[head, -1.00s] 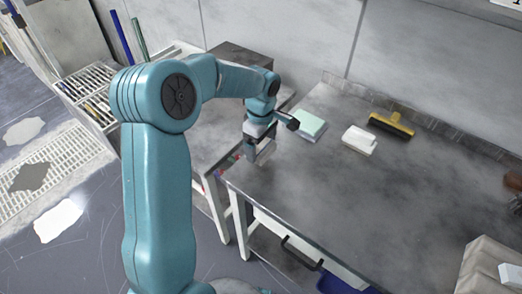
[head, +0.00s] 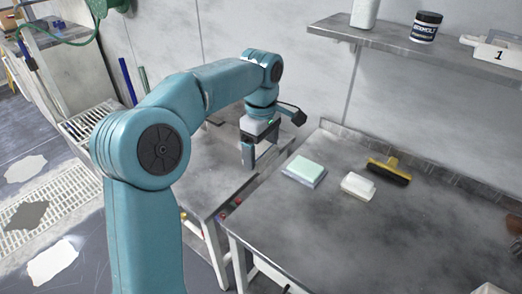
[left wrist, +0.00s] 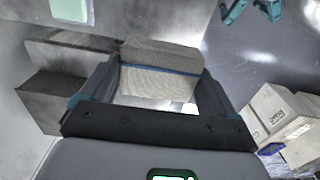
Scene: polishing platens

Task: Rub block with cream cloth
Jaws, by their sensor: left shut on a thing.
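My left gripper (head: 262,158) hangs above the far left corner of the grey worktop, left of the pieces lying there. In the left wrist view its fingers (left wrist: 155,95) are shut on the cream cloth (left wrist: 155,84), a folded woven piece with a blue stripe. The cloth cannot be made out in the head view. A pale green block (head: 306,167) lies on a blue-grey base on the worktop, and a small white block (head: 358,185) lies to its right. I cannot tell which one the task calls the block. The gripper touches neither. My right gripper is out of view.
A yellow-and-black brush (head: 389,171) lies behind the white block. The front of the worktop (head: 350,245) is clear. A wall shelf (head: 390,42) holds a white bottle (head: 364,12) and a dark jar (head: 426,27). A lower bench stands at the left.

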